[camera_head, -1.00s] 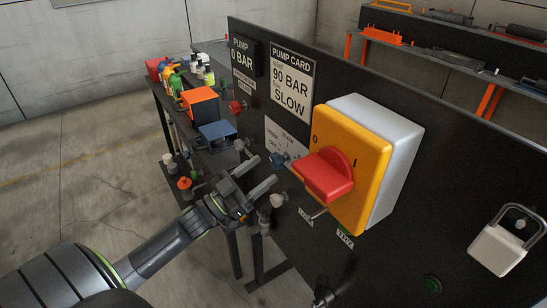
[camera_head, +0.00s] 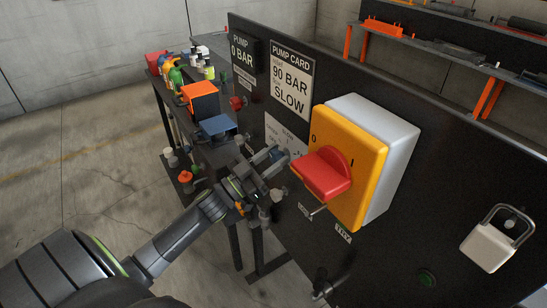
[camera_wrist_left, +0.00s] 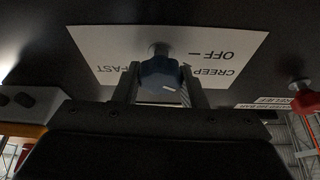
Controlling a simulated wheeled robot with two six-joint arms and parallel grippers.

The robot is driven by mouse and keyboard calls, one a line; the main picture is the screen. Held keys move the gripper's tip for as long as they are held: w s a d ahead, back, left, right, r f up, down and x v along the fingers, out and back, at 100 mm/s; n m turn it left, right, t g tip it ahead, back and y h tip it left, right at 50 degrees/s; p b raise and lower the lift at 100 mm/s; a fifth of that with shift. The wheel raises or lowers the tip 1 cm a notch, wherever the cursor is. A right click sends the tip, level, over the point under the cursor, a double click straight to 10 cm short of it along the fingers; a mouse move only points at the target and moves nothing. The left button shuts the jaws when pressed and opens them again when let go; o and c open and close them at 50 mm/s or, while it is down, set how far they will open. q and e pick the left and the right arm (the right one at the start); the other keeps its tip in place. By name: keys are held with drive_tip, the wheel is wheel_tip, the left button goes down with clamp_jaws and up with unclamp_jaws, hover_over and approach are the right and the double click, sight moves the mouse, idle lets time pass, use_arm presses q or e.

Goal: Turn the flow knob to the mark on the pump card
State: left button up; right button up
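The pump card (camera_head: 292,82) on the dark panel reads 90 BAR and SLOW. The flow knob is blue and faceted; in the left wrist view (camera_wrist_left: 160,75) it sits in front of a white dial plate (camera_wrist_left: 220,45) with OFF, CREEP and FAST, seen upside down. A short white line shows on the knob. My left gripper (camera_head: 279,157) is at the knob, its two fingers (camera_wrist_left: 160,88) one on each side. They stand apart; whether they touch it cannot be told. In the head view the gripper largely hides the knob. My right gripper is out of view.
A yellow switch box with a red handle (camera_head: 322,174) juts out just right of my left gripper. A red knob (camera_head: 237,103) sits further left on the panel. A pump display (camera_head: 242,55) reads 0 BAR. A padlock (camera_head: 490,247) hangs at the right.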

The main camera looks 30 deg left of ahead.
use_arm(q)
drive_tip(key=shift+c, duration=0.9)
drive_tip(key=shift+f+m+h, duration=0.1)
drive_tip(key=shift+m+h, duration=0.2)
drive_tip(key=shift+m, duration=0.2)
drive_tip(key=m+g+h+b, duration=0.1)
drive_tip(key=m, duration=0.1)
drive_tip(key=shift+m, duration=0.4)
drive_tip(key=m+g+h+b, duration=0.1)
drive_tip(key=m, duration=0.2)
drive_tip(key=shift+m, duration=0.4)
drive_tip(key=m+g, duration=0.1)
drive_tip(key=m, duration=0.1)
drive_tip(key=m+g+h+b, duration=0.1)
drive_tip(key=m, duration=0.1)
drive_tip(key=shift+m+h, duration=0.3)
drive_tip(key=shift+m+g, duration=0.9)
drive_tip(key=shift+m, duration=0.8)
